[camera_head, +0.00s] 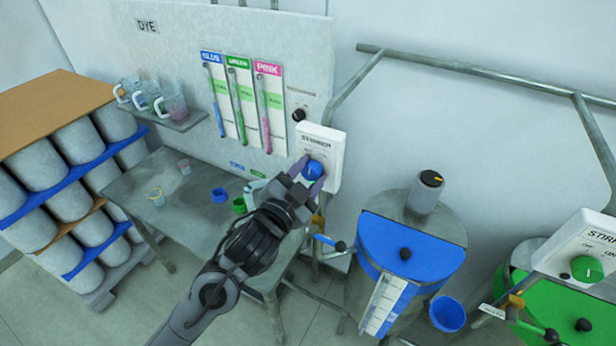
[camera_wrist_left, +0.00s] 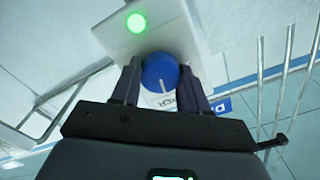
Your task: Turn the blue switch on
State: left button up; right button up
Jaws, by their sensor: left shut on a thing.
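The blue switch (camera_head: 314,170) is a round knob with a pale pointer line on the white stirrer box (camera_head: 331,148) on the wall. It also shows in the left wrist view (camera_wrist_left: 159,72), between my fingers. My left gripper (camera_head: 309,177) is shut on the knob, one finger on either side of it. In the left wrist view a round green light (camera_wrist_left: 136,23) glows on the box. The printed labels around the knob are partly hidden by my fingers. My right gripper is in neither view.
A blue-lidded drum (camera_head: 411,247) stands right of the box. A second stirrer box with a green knob (camera_head: 587,269) is at the far right, over a green drum. A grey table (camera_head: 185,220) with cups is at the left. Metal pipes run along the wall.

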pick_arm(q)
jog(key=m+b, duration=0.1)
jog(key=m, duration=0.2)
jog(key=shift+f, duration=0.1)
jog(key=shift+m+b, duration=0.35)
jog(key=shift+m, duration=0.05)
jog(key=o, duration=1.1)
jog(key=shift+c, duration=0.2)
jog(key=shift+s, duration=0.1)
